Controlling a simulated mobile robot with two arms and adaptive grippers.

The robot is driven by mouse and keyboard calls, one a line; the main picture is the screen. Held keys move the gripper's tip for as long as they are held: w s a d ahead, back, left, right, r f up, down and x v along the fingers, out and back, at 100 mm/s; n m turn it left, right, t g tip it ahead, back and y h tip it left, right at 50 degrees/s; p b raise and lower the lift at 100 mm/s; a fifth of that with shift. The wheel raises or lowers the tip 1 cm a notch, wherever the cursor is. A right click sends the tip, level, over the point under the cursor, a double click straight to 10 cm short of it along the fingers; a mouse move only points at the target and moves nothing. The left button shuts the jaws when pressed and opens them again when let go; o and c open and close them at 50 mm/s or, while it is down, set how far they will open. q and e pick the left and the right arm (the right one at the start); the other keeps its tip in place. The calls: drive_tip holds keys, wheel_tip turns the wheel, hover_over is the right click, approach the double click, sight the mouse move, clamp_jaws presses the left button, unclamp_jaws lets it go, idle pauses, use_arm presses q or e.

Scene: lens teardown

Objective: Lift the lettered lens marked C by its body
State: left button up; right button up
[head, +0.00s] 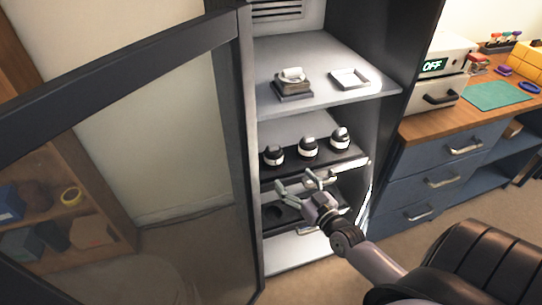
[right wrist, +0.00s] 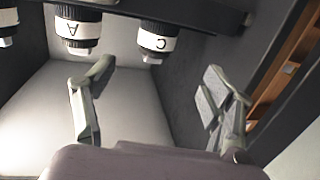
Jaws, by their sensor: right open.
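The lens marked C (right wrist: 155,42) shows in the right wrist view, upside down in the picture, with a white band and dark body. The lens marked A (right wrist: 78,30) is beside it. In the head view three black-and-white lenses stand in a row on a dark tray; their letters are too small to read. By the flipped wrist picture, C appears to be the leftmost one (head: 273,156). My right gripper (head: 302,184) is open and empty, in front of and below the lens row, apart from the lenses. It also shows in the right wrist view (right wrist: 160,82). My left gripper is out of view.
The cabinet's upper shelf (head: 330,62) is above the lenses and holds a small stacked item (head: 292,83) and a white tray (head: 350,78). A lower dark tray (head: 281,213) lies beneath. The open glass door (head: 245,140) stands at left; a blue-drawered bench (head: 440,170) is at right.

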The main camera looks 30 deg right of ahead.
sight(274, 153)
drive_tip(key=w, duration=0.7)
drive_tip(key=shift+d+f, duration=0.15)
drive_tip(key=shift+f, duration=0.1)
drive_tip(key=shift+w, duration=0.55)
drive_tip(key=shift+w+d, duration=0.1)
drive_tip(key=shift+w, duration=0.25)
drive_tip(key=w, duration=0.3)
drive_tip(key=shift+w+d+r+b, duration=0.1)
drive_tip(key=shift+w+d+b, duration=0.2)
drive_tip(key=shift+b, duration=0.05)
drive_tip(key=shift+w, duration=0.45)
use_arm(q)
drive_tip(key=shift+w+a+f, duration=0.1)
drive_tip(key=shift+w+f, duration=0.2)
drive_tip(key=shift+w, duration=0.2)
use_arm(e)
drive_tip(key=shift+s, duration=0.1)
drive_tip(key=c, duration=1.2)
drive_tip(key=shift+r, duration=0.15)
drive_tip(key=shift+c, duration=0.2)
